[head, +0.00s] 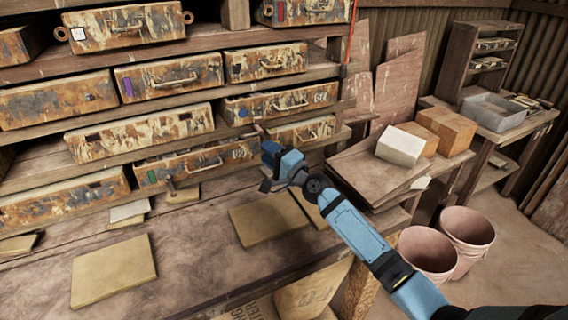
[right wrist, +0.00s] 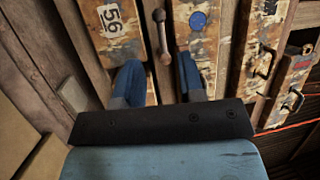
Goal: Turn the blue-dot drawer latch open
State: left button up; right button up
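In the right wrist view a round blue dot (right wrist: 199,20) sits on a weathered, blotchy drawer front. Left of it is a front with a white "56" label (right wrist: 112,19). A short metal bar with rounded ends, which looks like the latch (right wrist: 160,36), lies over the dark gap between them. My right gripper (right wrist: 160,78) has its two blue fingers apart; the bar's near end shows between and just beyond them, and I cannot tell if they touch it. In the head view my right gripper (head: 272,160) is at the lower right drawers, hiding the latch there. My left gripper is not in view.
Several more drawers with pull handles fill the shelf, including a green-marked one (head: 195,164). Flat tan tiles (head: 113,270) lie on the workbench (head: 190,255). Boxes (head: 400,146) stand on a side table at right; pink buckets (head: 428,252) stand on the floor.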

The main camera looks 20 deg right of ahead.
jog(key=v, duration=0.6)
jog(key=shift+s+f, duration=0.1)
jog(key=s+a+f+n+g+p, duration=0.1)
jog(key=s+f+n, duration=0.1)
jog(key=s+f, duration=0.2)
jog(key=s+a+f+n+g+h+p, duration=0.1)
jog(key=s+a+f+n+p, duration=0.1)
jog(key=s+f, duration=0.2)
jog(key=s+a+f+n+g+p, duration=0.1)
jog(key=s+a+f+n, duration=0.1)
jog(key=s+f+n, duration=0.1)
jog(key=shift+s+a+f+g+h, duration=0.2)
jog(key=shift+s+f, duration=0.2)
jog(key=shift+s, duration=0.2)
jog(key=shift+s+a+f+g+h, duration=0.1)
jog(key=shift+s+f+h, duration=0.1)
jog(key=shift+s+f, duration=0.35)
jog(key=s+a+f+n+g+h+p, duration=0.1)
jog(key=s+f+n+g+p, duration=0.1)
jog(key=s, duration=0.8)
jog(key=s+a+f+n+g+h+p, duration=0.1)
jog(key=s+f+n, duration=0.4)
jog(key=s, duration=0.5)
jog(key=shift+s+a+f+n+g+h+p, duration=0.25)
jog(key=shift+a+n+g+h+p, duration=0.15)
jog(key=shift+a+n+p, duration=0.35)
jog(key=shift+d, duration=0.15)
